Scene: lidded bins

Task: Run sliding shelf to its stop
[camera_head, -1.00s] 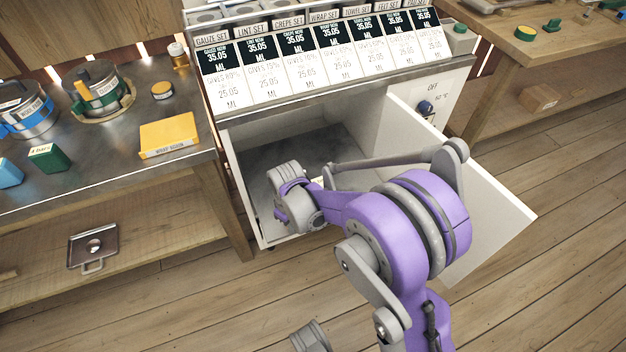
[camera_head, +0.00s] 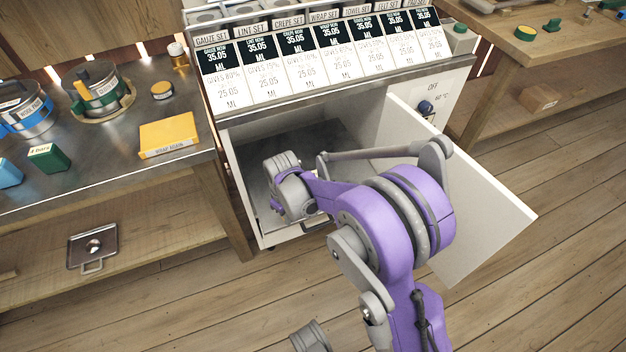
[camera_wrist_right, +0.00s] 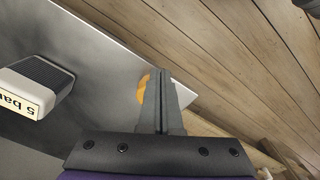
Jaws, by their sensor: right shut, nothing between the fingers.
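The sliding shelf (camera_head: 262,155) is a dark grey panel low inside the open white cabinet, with a pale front edge. In the right wrist view the fingers (camera_wrist_right: 165,78) are shut and empty, over the shelf's edge (camera_wrist_right: 150,55). Whether they touch it I cannot tell. My left gripper is not in view.
The white cabinet door (camera_head: 480,205) stands open to the right, close beside my arm. A workbench (camera_head: 90,170) with pots and a yellow box (camera_head: 168,134) stands left. Another wooden bench (camera_head: 540,45) is right. The plank floor in front is clear.

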